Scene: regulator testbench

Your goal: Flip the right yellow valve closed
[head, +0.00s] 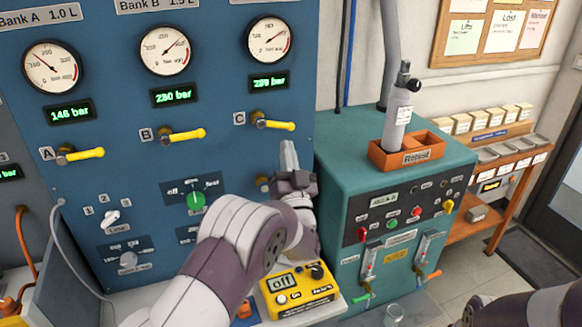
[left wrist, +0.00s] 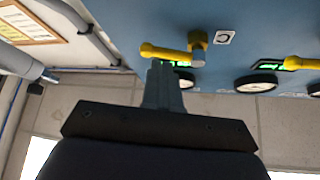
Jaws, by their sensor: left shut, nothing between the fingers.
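The right yellow valve (head: 275,124), marked C, sits on the blue panel under the 289 bar readout. Its handle lies nearly level, pointing right. It also shows in the left wrist view (left wrist: 168,53). My left gripper (head: 289,150) is shut and empty, its fingers pointing up just below the handle's free end. In the left wrist view, the fingertips (left wrist: 160,72) appear right by the handle; I cannot tell if they touch it. My right gripper is not in view; only part of my right arm shows at the lower right.
Yellow valves B (head: 183,135) and A (head: 80,154) are to the left, handles also nearly level. A teal cabinet (head: 345,185) with an orange Retest tray (head: 400,158) holding a grey cylinder (head: 398,115) stands right.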

